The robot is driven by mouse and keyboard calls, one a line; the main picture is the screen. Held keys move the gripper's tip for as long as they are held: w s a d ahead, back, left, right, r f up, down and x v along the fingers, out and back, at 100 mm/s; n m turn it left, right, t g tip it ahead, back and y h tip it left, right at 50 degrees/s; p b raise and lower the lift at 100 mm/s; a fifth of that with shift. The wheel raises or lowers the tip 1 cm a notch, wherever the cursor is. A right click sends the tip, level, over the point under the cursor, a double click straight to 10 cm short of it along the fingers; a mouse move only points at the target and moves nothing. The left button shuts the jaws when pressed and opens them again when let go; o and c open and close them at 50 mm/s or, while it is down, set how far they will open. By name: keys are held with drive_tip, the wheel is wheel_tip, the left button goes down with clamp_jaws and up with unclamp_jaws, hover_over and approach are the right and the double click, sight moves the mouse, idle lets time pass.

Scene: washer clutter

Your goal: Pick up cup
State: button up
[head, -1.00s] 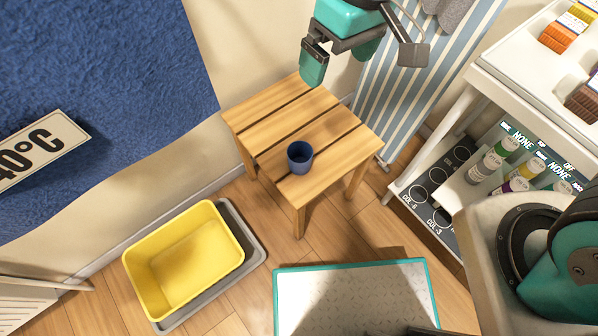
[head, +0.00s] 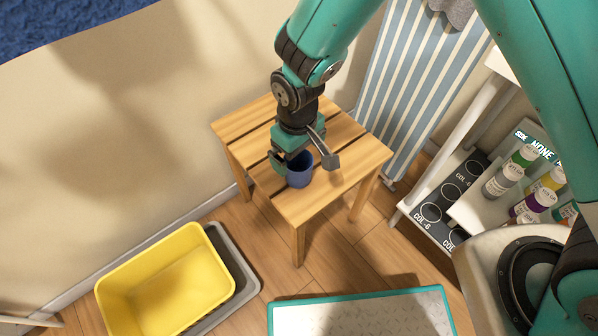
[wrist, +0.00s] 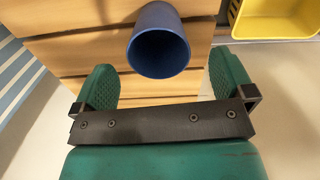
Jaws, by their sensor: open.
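A blue cup (head: 300,172) stands upright on the slatted wooden stool (head: 345,152). It also shows in the wrist view, where the cup (wrist: 158,42) has its open mouth toward the camera. My gripper (head: 290,162) is over the stool, close to the cup and partly in front of it in the head view. In the wrist view my gripper (wrist: 165,78) has its two green fingers wide apart, with the cup between and just beyond them. Nothing is held. Whether a finger touches the cup cannot be told.
A yellow tub (head: 165,285) sits in a grey tray (head: 240,270) at lower left. A striped ironing board (head: 415,80) leans behind the stool. A white shelf (head: 470,120) with bottles (head: 503,178) stands at right. A teal-edged mat (head: 360,315) lies in front.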

sight(298, 166)
wheel_tip(298, 166, down, 6)
drive_tip(key=shift+w+f+b, duration=0.1)
drive_tip(key=shift+w+b, duration=0.05)
drive_tip(key=shift+b, duration=0.85)
drive_tip(key=c, duration=1)
